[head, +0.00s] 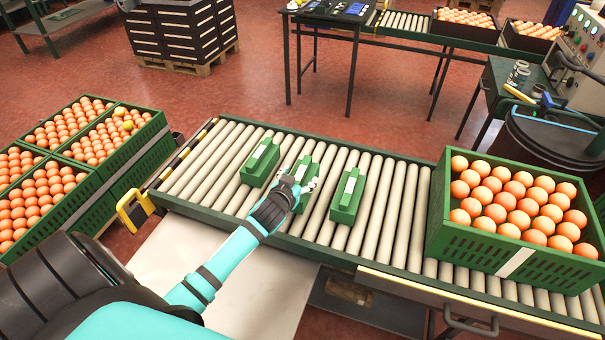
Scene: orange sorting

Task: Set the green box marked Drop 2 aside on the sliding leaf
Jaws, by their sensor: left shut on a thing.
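Three small green boxes with pale top labels stand on the roller conveyor: a left one (260,163), a middle one (303,168) and a right one (347,197). The label print is too small to read, so I cannot tell which is Drop 2. My left gripper (304,183) is shut on the middle box at its near part, and its fingers hide some of it. I cannot tell whether this box is lifted off the rollers. A flat white panel (260,290), possibly the sliding leaf, lies below the conveyor's near edge. My right gripper is not in view.
A large green crate of oranges (520,265) stands on the right of the conveyor (395,205). Crates of oranges (150,155) stand at left. A yellow handle (133,212) sits at the conveyor's left end. Rollers between the right box and the large crate are bare.

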